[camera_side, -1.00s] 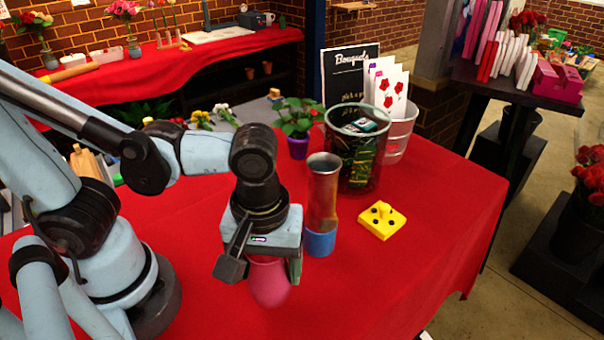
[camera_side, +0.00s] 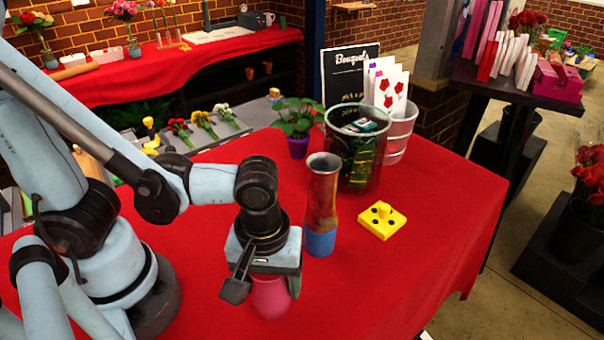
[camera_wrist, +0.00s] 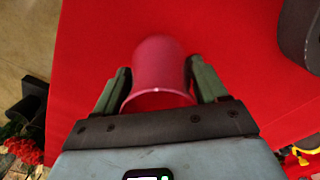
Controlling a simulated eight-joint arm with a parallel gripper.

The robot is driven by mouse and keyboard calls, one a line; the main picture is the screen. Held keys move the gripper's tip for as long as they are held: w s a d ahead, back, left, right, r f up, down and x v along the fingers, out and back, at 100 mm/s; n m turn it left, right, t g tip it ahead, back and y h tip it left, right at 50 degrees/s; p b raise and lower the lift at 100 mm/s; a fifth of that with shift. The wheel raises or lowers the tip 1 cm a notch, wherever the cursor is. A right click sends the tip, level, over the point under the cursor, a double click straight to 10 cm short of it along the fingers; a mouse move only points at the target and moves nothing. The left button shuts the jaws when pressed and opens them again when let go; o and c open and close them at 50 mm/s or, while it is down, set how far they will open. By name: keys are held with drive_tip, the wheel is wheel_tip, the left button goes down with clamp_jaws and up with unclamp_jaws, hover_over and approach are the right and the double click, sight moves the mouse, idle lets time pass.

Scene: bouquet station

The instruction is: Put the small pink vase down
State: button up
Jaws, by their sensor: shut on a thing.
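The small pink vase (camera_side: 270,298) is upright under my gripper (camera_side: 268,284), at the near part of the red-covered table in the side view. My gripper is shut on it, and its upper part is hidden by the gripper. In the wrist view the vase (camera_wrist: 160,72) sits between the two fingers of my gripper (camera_wrist: 160,82), with its rim towards the camera. Red cloth lies around and beyond it. I cannot tell whether its base touches the cloth.
A tall vase with a blue base (camera_side: 320,242) stands close to the right of my gripper. A yellow block (camera_side: 382,221) lies farther right. A dark mesh bin (camera_side: 357,175), a pale bucket (camera_side: 398,145) and a potted plant (camera_side: 298,147) stand behind. The red cloth (camera_side: 400,285) at front right is clear.

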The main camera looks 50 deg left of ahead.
drive_tip(key=shift+f, duration=0.15)
drive_tip(key=o, duration=1.5)
drive_tip(key=shift+r, duration=0.2)
wheel_tip(320, 180, up, 12)
